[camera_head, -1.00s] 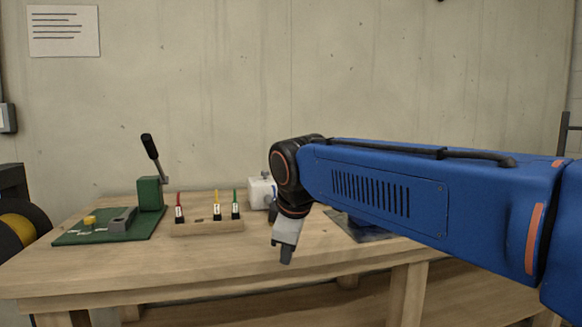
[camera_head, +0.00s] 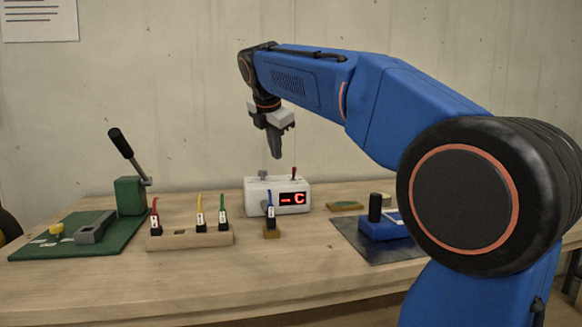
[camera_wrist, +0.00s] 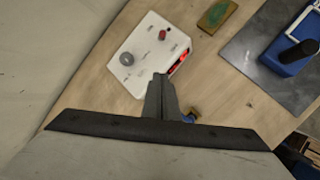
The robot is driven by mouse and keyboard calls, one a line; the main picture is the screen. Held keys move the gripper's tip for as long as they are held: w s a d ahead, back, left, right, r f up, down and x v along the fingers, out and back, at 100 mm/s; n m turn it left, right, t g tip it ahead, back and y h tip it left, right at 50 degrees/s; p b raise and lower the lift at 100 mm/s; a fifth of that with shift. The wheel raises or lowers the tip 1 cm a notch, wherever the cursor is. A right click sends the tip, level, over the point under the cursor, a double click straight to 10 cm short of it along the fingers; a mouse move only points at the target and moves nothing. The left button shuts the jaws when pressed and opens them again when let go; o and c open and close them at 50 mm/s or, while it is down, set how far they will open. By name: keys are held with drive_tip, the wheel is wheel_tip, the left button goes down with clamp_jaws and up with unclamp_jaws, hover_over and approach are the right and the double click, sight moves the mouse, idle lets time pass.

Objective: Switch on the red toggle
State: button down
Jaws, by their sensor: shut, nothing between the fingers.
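A white box (camera_head: 258,199) with a lit red display (camera_head: 292,198) stands at the back middle of the workbench. A red toggle (camera_head: 294,172) stands up from its top on the right side. In the wrist view the red toggle (camera_wrist: 162,34) shows on the white box (camera_wrist: 143,62), beside a grey knob (camera_wrist: 127,59). My gripper (camera_head: 276,155) is shut and empty, pointing down above the box and left of the toggle, apart from it. In the wrist view my gripper's fingertips (camera_wrist: 160,77) appear over the near edge of the box.
A wooden holder (camera_head: 190,240) with red, yellow and green-cabled plugs stands left of the box. A blue-cabled plug (camera_head: 271,218) stands in front of it. A green lever press (camera_head: 131,195) is at the left. A blue block (camera_head: 384,228) on a dark plate is at the right.

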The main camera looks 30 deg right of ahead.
sight(294, 174)
drive_tip(key=shift+w+d+r, duration=0.1)
drive_tip(key=shift+w, duration=0.05)
drive_tip(key=x, duration=1)
drive_tip(key=shift+w+d+r, duration=0.1)
drive_tip(key=shift+d, duration=0.4)
drive_tip(key=shift+w+d+r, duration=0.1)
drive_tip(key=shift+d, duration=0.45)
drive_tip(key=shift+w+d+r, duration=0.1)
drive_tip(key=shift+w+d, duration=0.05)
drive_tip(key=shift+d, duration=0.25)
drive_tip(key=shift+w+d+r, duration=0.1)
drive_tip(key=shift+d+r, duration=0.05)
drive_tip(key=shift+d, duration=0.25)
